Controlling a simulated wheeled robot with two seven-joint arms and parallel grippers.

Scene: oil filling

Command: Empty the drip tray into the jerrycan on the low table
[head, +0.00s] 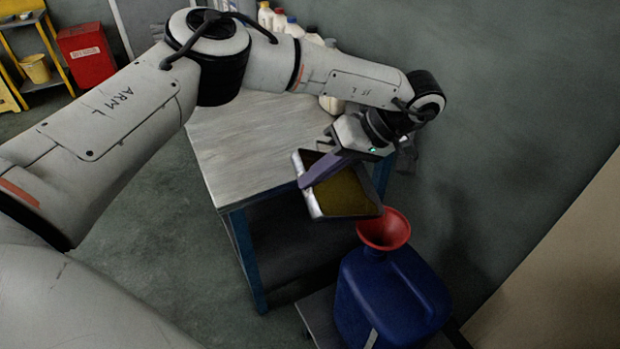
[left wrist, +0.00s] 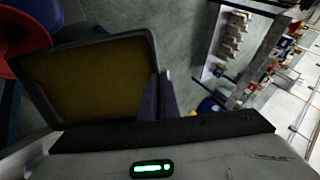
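The drip tray (head: 309,196) is a grey, shallow box with brownish-yellow oil in it. My left gripper (head: 322,172) is shut on the tray's wall and holds it in the air off the workbench's edge; the tray looks tilted. The blue jerrycan (head: 390,296) stands on the low table (head: 318,318) with a red funnel (head: 384,229) in its neck. The left wrist view shows the tray (left wrist: 150,50), the gripper fingers (left wrist: 157,98), the funnel (left wrist: 22,35) and part of the jerrycan (left wrist: 42,14). My right gripper is not in view.
A workbench (head: 235,150) with a light top and blue legs stands behind the tray, with several bottles (head: 283,20) at its back. A wall rises close on the right. A red bin (head: 86,55) and a yellow shelf with a bucket (head: 36,68) stand far left.

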